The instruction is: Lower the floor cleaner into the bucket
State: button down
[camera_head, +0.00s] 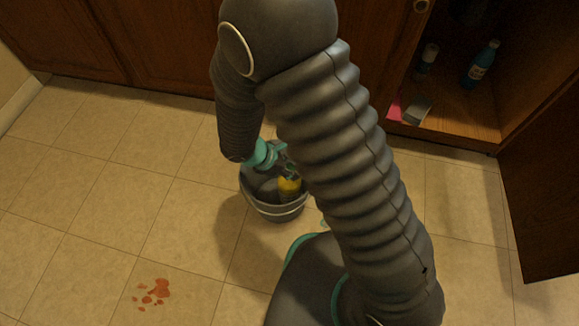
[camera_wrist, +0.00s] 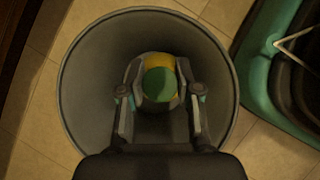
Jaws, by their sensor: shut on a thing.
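The grey bucket (camera_head: 275,212) stands on the tiled floor, partly hidden behind my arm in the head view. Its round rim (camera_wrist: 70,75) frames the wrist view. My gripper (camera_head: 284,172) is over the bucket and points down into it. The floor cleaner (camera_head: 290,187) is a yellow bottle within the bucket's outline. In the wrist view my gripper (camera_wrist: 160,100) is shut on the floor cleaner (camera_wrist: 160,82), with its green cap facing the camera. Whether the bottle touches the bucket's bottom cannot be seen.
Reddish spill spots (camera_head: 155,292) lie on the floor at lower left. An open cabinet (camera_head: 465,110) at upper right holds a blue bottle (camera_head: 482,64), another container (camera_head: 427,58) and small pink and green items. Its open door (camera_head: 545,190) stands at right.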

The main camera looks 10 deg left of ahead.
jog(key=c, duration=0.7)
grip_release()
jog(key=v, duration=1.2)
